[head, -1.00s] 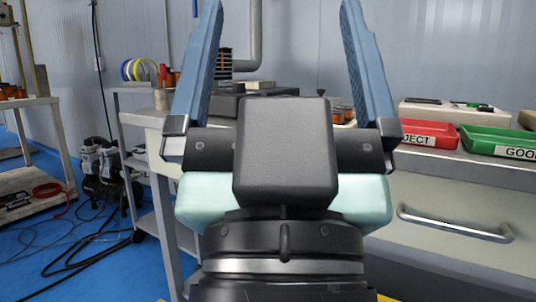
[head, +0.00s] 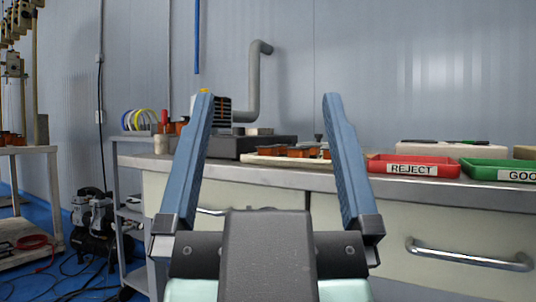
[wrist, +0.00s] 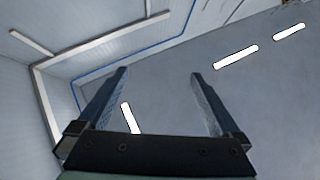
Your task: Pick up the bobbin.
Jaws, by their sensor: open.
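My gripper (head: 268,96) is open and empty, its two blue fingers pointing up in front of the workbench. In the wrist view the gripper (wrist: 158,73) also shows wide apart, with only wall and ceiling beyond it. Several small orange-brown pieces that look like bobbins (head: 298,152) sit on a pale tray (head: 262,159) on the bench, seen between the fingers and farther off. The right finger hides part of this group. I cannot tell which one the task means.
The bench (head: 240,171) has a dark machine base (head: 262,144) behind the tray. A red bin marked REJECT (head: 411,167) and a green bin (head: 497,170) stand to the right. A grey cart (head: 125,215) and cables are at left. A drawer handle (head: 470,258) juts from the bench front.

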